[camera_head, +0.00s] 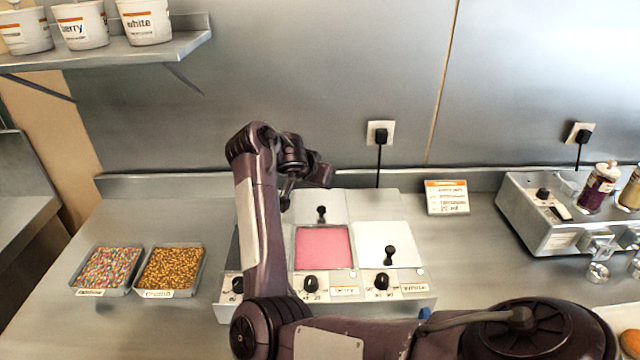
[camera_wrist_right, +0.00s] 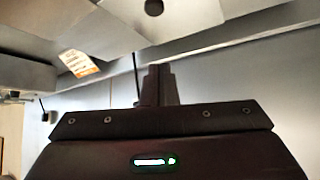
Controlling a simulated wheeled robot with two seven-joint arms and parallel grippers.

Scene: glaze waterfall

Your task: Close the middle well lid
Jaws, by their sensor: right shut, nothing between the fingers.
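The glaze warmer (camera_head: 425,304) stands on the counter with its wells in a row. The middle well (camera_head: 323,248) is uncovered and shows pink glaze. Its pale lid (camera_head: 335,200) is swung back behind the well, with a black knob on its face. The right well is covered by a white lid (camera_head: 374,232) with a black knob. The left well is mostly hidden behind my right arm. My right gripper (camera_head: 286,205) is shut and empty, just left of the middle lid. Its shut fingers also show in the right wrist view (camera_wrist_right: 158,85). My left gripper is not in view.
Two trays of toppings, sprinkles (camera_head: 108,270) and brown bits (camera_head: 170,270), sit at left. A small card (camera_head: 446,197) stands at the back. A metal machine with jars (camera_head: 545,215) is at right. Tubs (camera_head: 80,25) stand on a shelf (camera_head: 130,50) at upper left.

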